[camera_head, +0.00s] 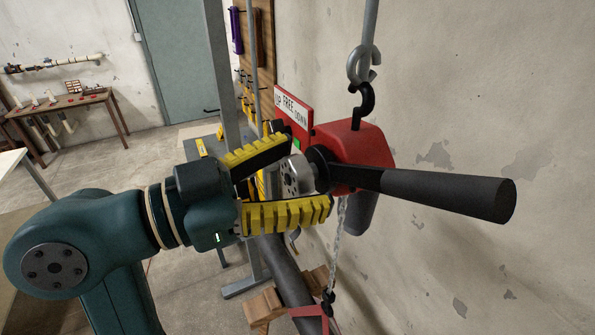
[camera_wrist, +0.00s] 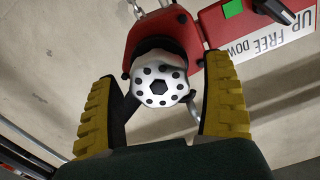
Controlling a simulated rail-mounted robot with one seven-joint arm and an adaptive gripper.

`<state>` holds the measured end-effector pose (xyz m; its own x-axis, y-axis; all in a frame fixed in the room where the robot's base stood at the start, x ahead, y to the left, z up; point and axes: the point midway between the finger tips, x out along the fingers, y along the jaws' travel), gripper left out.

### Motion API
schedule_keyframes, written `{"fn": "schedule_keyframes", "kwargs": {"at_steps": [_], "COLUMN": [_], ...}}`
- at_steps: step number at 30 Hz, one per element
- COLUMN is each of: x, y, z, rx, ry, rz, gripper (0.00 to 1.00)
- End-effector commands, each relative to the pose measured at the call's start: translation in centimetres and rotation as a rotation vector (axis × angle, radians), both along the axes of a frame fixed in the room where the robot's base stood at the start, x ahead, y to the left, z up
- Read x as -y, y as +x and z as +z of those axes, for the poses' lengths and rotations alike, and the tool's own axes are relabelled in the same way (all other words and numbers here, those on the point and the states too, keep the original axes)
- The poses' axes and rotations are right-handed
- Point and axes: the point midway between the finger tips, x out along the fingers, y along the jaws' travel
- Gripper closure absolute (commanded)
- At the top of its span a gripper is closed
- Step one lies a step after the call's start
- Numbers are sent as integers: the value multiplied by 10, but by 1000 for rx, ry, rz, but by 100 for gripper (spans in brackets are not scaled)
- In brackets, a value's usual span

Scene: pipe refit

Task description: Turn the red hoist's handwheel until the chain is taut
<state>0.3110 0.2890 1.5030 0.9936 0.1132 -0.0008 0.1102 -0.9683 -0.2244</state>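The red hoist (camera_head: 368,150) hangs by a dark hook beside the wall; its red body (camera_wrist: 172,30) also shows in the wrist view. Its handwheel (camera_head: 294,177) is a pale grey disc with dark holes, facing my gripper (camera_head: 306,176). In the wrist view the handwheel (camera_wrist: 160,87) lies between and beyond my two yellow-ribbed fingers, which are spread with visible gaps on both sides. The chain (camera_head: 339,232) runs down from the hoist to a dark hook (camera_head: 328,302) over a red strap (camera_head: 312,313). It looks nearly straight; whether it bears load I cannot tell.
The hoist's long black lever (camera_head: 448,193) juts right. An UP/FREE/DOWN plate (camera_head: 292,115) with a green mark sits behind the hoist. A grey post (camera_head: 222,60) stands close behind my wrist. A dark pipe (camera_head: 288,275) and wooden blocks (camera_head: 264,307) are below.

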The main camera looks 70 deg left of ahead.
Motion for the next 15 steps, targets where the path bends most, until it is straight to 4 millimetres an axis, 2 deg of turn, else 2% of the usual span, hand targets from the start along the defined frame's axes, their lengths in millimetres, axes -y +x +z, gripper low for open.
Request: {"fn": "schedule_keyframes", "kwargs": {"at_steps": [10, 13, 15], "x": [0, 0, 1], "y": [-2, -13, -27], "z": [0, 0, 0], "rx": [0, 2, 0], "ry": [0, 0, 0], "rz": [2, 5, 6], "gripper": [18, 18, 18]}}
